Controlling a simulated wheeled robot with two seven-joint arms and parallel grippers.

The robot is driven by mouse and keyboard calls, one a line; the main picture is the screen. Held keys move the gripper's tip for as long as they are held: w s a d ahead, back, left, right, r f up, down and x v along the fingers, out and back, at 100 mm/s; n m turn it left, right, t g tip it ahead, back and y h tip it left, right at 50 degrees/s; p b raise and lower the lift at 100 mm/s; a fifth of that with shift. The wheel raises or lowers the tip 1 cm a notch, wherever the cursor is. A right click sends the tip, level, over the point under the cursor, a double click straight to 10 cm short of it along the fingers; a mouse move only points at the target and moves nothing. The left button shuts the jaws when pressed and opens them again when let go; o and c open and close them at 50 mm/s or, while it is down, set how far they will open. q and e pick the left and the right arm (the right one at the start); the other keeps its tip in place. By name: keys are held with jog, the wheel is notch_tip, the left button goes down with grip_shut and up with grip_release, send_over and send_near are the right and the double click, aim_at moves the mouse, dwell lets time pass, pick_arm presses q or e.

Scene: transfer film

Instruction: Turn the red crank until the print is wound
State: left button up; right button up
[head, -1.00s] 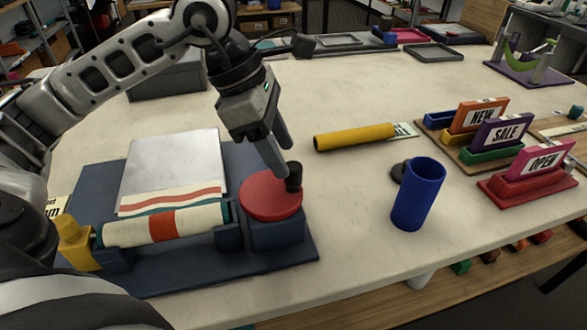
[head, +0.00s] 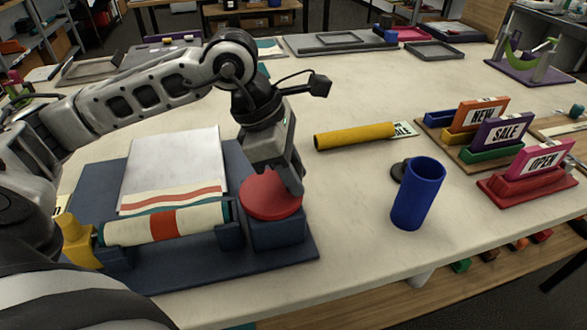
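The red crank (head: 266,198) is a round red disc on a dark blue block at the right end of the winding base (head: 200,268). Its dark knob is hidden behind my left gripper. My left gripper (head: 292,186) points down at the disc's far right edge; I cannot see whether its fingers close on the knob. The print (head: 172,170) is a pale sheet with red and teal stripes, lying flat and running to a roller (head: 165,224) wrapped in cream, red and teal. A yellow piece (head: 76,240) stands at the roller's left end. My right gripper is out of view.
A yellow tube (head: 353,137) lies right of the base, and a blue tube (head: 417,195) stands nearer the front edge. Signs NEW (head: 480,114), SALE (head: 499,130) and OPEN (head: 542,159) stand at the right. Grey trays (head: 434,50) lie at the back. Table around the yellow tube is mostly clear.

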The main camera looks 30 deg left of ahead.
aim_at(272, 174)
pick_arm(q)
jog(key=shift+f+b, duration=0.1)
jog(key=shift+b, duration=0.2)
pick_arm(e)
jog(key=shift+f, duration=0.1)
